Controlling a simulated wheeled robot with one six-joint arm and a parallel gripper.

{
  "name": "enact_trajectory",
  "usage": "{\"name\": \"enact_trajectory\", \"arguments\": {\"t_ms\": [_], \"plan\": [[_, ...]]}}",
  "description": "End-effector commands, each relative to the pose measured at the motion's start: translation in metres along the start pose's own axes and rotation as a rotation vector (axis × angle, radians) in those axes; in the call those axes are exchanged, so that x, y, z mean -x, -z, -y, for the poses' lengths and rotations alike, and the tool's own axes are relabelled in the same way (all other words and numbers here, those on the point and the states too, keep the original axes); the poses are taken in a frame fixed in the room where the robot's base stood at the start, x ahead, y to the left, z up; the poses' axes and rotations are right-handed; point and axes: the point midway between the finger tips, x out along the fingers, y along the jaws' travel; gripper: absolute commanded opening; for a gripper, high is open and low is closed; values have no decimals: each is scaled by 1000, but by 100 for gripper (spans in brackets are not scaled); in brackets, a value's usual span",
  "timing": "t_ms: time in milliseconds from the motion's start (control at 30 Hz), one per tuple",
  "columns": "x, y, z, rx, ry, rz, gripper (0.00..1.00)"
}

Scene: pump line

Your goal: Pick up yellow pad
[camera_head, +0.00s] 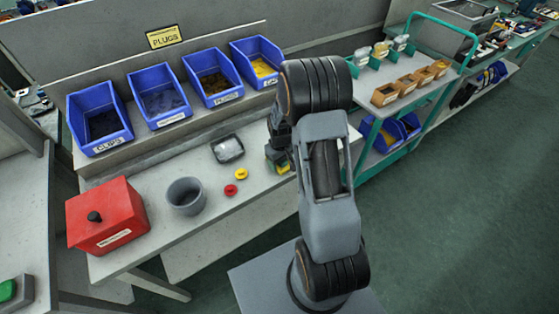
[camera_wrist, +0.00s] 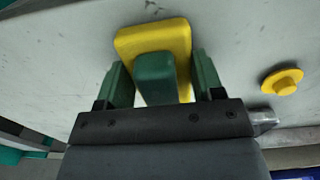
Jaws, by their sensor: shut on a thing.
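The yellow pad (camera_wrist: 125,42) is a rounded yellow slab with a dark green block on its face, seen in the wrist view. My gripper (camera_wrist: 158,75) has its green fingers on either side of the pad and is shut on it. In the head view the yellow pad (camera_head: 283,168) shows as a small patch of yellow below my gripper (camera_head: 277,157), over the right part of the grey bench. My arm hides part of it. I cannot tell whether the pad touches the bench top.
A yellow round knobbed piece (camera_wrist: 282,80) lies right of the pad in the wrist view. The bench (camera_head: 150,215) also bears a red piece (camera_head: 230,190), a grey cup (camera_head: 185,196), a clear-lidded tray (camera_head: 227,149) and a red box (camera_head: 107,216). Blue bins (camera_head: 98,115) line the back.

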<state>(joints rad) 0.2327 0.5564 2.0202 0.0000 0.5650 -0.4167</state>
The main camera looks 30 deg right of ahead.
Motion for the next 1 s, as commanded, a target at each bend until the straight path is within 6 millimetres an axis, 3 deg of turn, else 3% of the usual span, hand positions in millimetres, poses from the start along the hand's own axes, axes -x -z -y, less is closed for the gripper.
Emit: {"name": "enact_trajectory", "arguments": {"t_ms": [267, 467, 733, 1000], "plan": [[5, 0, 0, 0, -1, -2, 37], [32, 1, 0, 0, -3, -6, 37], [90, -11, 48, 5, -2, -6, 37], [114, -25, 102, 5, 0, -2, 37]]}}
